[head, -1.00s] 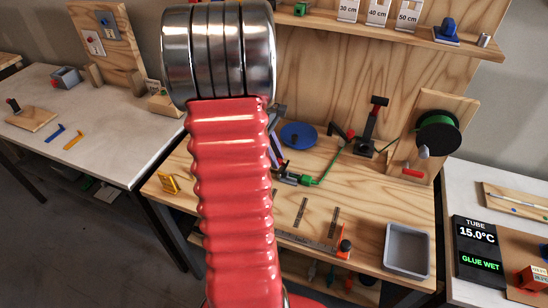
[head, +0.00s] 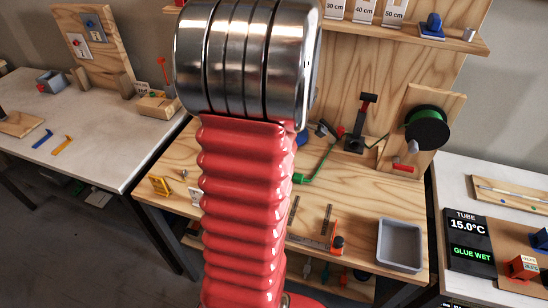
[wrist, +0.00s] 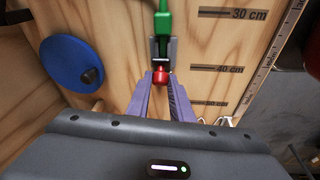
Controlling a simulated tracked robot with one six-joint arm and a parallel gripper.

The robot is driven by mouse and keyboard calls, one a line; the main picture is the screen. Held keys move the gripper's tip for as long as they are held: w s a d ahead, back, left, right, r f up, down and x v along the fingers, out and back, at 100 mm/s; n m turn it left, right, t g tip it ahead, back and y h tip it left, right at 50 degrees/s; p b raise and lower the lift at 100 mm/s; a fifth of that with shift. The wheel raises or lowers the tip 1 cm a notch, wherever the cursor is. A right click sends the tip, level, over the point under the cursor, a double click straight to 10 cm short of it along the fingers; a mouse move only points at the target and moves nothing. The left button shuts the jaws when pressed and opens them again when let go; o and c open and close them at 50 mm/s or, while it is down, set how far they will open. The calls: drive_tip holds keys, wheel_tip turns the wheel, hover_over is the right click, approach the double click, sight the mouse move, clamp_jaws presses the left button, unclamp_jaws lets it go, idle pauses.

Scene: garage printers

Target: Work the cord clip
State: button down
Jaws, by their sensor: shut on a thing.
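In the head view, my red arm hides the gripper and most of the clip. A green end of the clip (head: 300,178) shows just right of the arm, with a green cord (head: 321,165) rising toward a black stand (head: 357,130).
A blue disc (wrist: 75,64) lies left of my fingers. Length marks (wrist: 230,69) are on the wood at right.

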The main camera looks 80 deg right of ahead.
drive_tip(key=shift+s+a+f+t, duration=0.1)
drive_tip(key=shift+s+f+t, duration=0.2)
drive_tip(key=shift+s+t, duration=0.45)
drive_tip(key=shift+s+a+f+t, duration=0.1)
drive_tip(key=shift+s+f+t, duration=0.2)
drive_tip(key=shift+t, duration=0.75)
drive_tip(key=shift+s+f+t+h, duration=0.25)
drive_tip(key=shift+s+t, duration=0.2)
drive_tip(key=shift+t, duration=0.5)
drive_tip(key=shift+s+f+t+h, duration=0.15)
drive_tip(key=shift+s+f+t, duration=0.25)
drive_tip(key=shift+t, duration=0.55)
drive_tip(key=c, duration=1.6)
unclamp_jaws()
drive_tip(key=shift+s+r, duration=0.1)
drive_tip(key=shift+r, duration=0.05)
drive_tip(key=v, duration=1.3)
drive_tip(key=shift+s+a, duration=0.15)
drive_tip(key=shift+s, duration=0.2)
